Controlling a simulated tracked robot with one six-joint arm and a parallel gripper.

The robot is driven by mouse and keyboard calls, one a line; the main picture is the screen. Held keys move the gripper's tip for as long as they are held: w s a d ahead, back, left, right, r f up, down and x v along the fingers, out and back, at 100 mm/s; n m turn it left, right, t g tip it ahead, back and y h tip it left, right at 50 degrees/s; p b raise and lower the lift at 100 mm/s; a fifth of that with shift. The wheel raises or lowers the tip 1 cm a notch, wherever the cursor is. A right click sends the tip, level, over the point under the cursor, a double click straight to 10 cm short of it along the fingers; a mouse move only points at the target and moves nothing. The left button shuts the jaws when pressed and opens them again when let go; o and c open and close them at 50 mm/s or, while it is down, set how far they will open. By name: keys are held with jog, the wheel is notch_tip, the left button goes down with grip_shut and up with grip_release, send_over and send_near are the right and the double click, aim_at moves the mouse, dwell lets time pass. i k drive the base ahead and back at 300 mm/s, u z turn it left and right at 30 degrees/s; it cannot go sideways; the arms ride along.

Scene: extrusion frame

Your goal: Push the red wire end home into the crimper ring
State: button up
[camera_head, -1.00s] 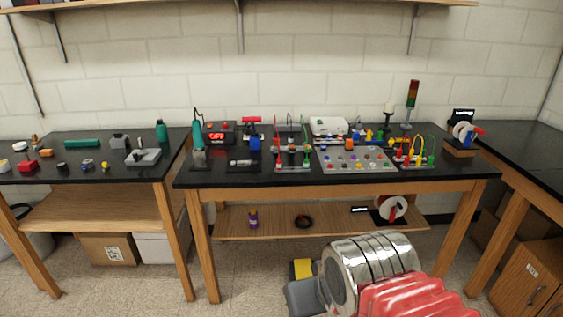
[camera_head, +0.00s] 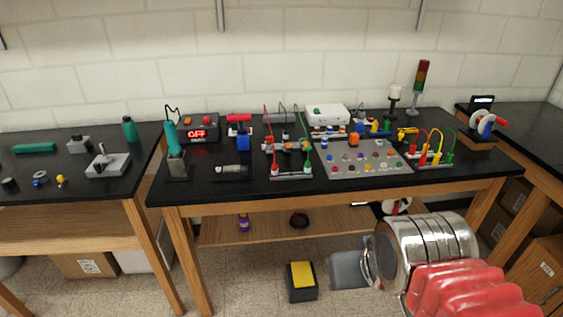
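A thin red wire (camera_head: 267,127) rises from the small stand of leads at the middle of the black-topped bench; its ends are too small to make out clearly. A blue tool with a red handle (camera_head: 239,118) stands to the left of it and may be the crimper. No ring can be made out on it. Red, yellow and green leads (camera_head: 428,143) arch over a second stand at the right of the bench.
The black bench (camera_head: 210,190) has a clear front strip. A grey panel of knobs (camera_head: 365,174) sits right of its middle. A soldering iron stand (camera_head: 177,164) is at the left. A black and yellow box (camera_head: 301,290) is on the floor before the bench.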

aim_at(273, 168)
jog(key=u, duration=0.05)
jog(key=i, duration=0.7)
jog(key=u, duration=0.65)
jog(key=i, duration=0.75)
jog(key=u, duration=0.5)
